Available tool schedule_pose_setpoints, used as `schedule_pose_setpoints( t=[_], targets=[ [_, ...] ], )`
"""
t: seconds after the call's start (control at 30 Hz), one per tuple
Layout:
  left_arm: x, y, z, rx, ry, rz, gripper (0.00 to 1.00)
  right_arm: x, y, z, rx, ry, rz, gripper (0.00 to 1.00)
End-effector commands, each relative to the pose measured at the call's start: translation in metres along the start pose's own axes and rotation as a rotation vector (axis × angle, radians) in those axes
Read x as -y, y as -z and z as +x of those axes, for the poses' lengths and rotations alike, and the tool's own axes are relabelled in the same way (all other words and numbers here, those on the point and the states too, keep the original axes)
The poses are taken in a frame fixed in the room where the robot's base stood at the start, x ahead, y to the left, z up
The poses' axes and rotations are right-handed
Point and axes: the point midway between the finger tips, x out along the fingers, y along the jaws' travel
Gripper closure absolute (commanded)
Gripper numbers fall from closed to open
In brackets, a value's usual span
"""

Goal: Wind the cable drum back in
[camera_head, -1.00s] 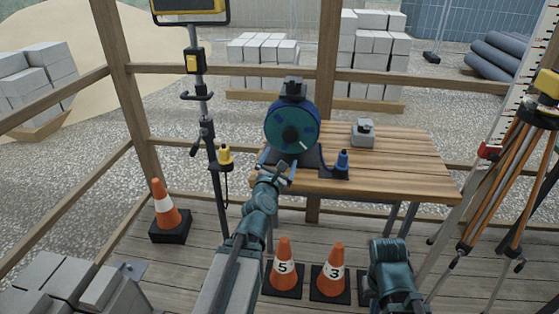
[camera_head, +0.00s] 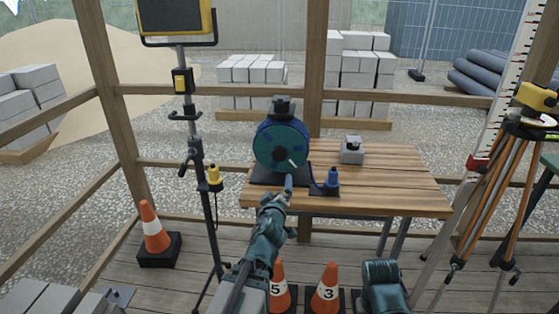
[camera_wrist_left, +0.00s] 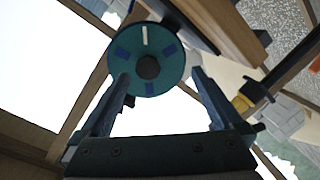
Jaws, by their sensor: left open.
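The cable drum (camera_head: 281,145) is a blue-green disc with a dark hub, upright on a dark stand at the left of the wooden table (camera_head: 400,181). A short white piece (camera_head: 291,162) shows on its lower right face. A blue plug (camera_head: 333,178) stands on a dark base to its right. My left gripper (camera_head: 285,190) is in front of the drum's lower part, at the table's front edge. In the left wrist view its fingers (camera_wrist_left: 158,95) are apart with nothing between them, and the drum (camera_wrist_left: 124,57) lies beyond. My right gripper is out of view.
A grey box (camera_head: 352,152) sits behind the plug. A lamp stand (camera_head: 204,170) is left of the table and a tripod (camera_head: 510,185) right. Orange cones (camera_head: 325,288) stand on the floor in front. The table's right half is clear.

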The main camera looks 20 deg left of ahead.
Motion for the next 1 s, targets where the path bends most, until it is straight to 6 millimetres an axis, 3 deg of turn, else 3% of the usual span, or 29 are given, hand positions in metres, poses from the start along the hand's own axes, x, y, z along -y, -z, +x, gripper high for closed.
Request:
schedule_pose_setpoints(
  t=[0.2, 0.4, 0.73, 1.0],
  targets=[
    [-0.009, 0.007, -0.001, -0.091, 0.009, 0.504, 0.0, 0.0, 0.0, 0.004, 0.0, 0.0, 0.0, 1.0],
    [-0.019, 0.014, -0.004, -0.153, 0.014, 0.766, 0.0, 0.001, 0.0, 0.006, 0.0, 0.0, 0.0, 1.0],
    [-0.023, 0.016, 0.0, -0.171, 0.016, 0.838, 0.0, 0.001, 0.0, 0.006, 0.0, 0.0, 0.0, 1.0],
    [-0.025, 0.022, 0.04, -0.17, 0.016, 0.835, 0.0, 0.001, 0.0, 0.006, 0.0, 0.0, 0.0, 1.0]
  ],
)
